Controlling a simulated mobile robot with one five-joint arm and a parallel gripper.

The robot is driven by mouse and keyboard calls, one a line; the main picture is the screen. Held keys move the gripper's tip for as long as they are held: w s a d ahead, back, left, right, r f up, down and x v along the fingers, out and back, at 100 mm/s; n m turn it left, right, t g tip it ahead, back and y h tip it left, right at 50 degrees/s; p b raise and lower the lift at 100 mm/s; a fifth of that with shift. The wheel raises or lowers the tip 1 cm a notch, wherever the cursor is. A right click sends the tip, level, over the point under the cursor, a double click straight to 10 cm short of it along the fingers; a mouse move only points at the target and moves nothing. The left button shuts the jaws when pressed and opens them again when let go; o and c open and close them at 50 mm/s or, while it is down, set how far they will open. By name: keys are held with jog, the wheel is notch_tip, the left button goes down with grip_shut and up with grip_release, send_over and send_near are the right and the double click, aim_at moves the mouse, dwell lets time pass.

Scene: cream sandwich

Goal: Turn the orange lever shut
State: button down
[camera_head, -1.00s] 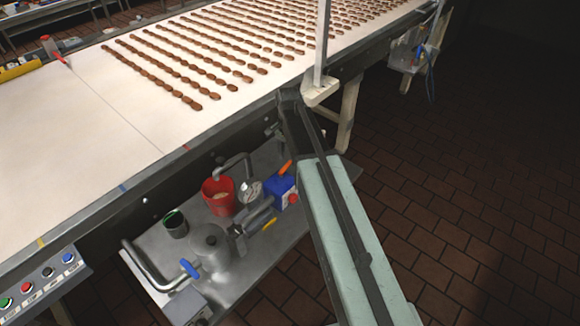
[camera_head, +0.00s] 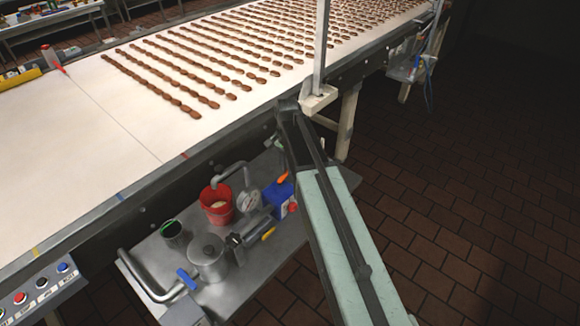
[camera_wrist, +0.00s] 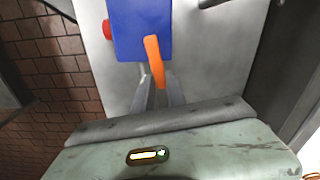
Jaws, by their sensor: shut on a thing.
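The orange lever (camera_wrist: 154,60) sits on the face of a blue box (camera_wrist: 139,28) in the wrist view, and slants down from the box toward my gripper. My gripper (camera_wrist: 157,86) is shut on the lever's free end, one grey finger on each side. In the head view the orange lever (camera_head: 283,178) shows as a small slanted bar at the top of the blue box (camera_head: 279,199), which has a red knob on its right side. My fingers cannot be made out in the head view.
The box stands on a metal shelf (camera_head: 252,268) beside a red bucket (camera_head: 215,206), a gauge (camera_head: 249,200), a lidded metal pot (camera_head: 208,258) and a blue-handled pipe (camera_head: 187,279). A conveyor (camera_head: 110,150) with rows of brown pieces runs above. Brick floor (camera_head: 460,220) lies clear to the right.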

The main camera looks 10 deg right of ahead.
jog(key=a+n, duration=0.6)
jog(key=n, duration=0.9)
jog(key=shift+a+n, duration=0.15)
jog(key=shift+n, duration=0.25)
dwell(0.4)
jog(key=c, duration=1.4)
grip_release()
jog(key=shift+o, duration=0.2)
jog(key=shift+w, duration=0.1)
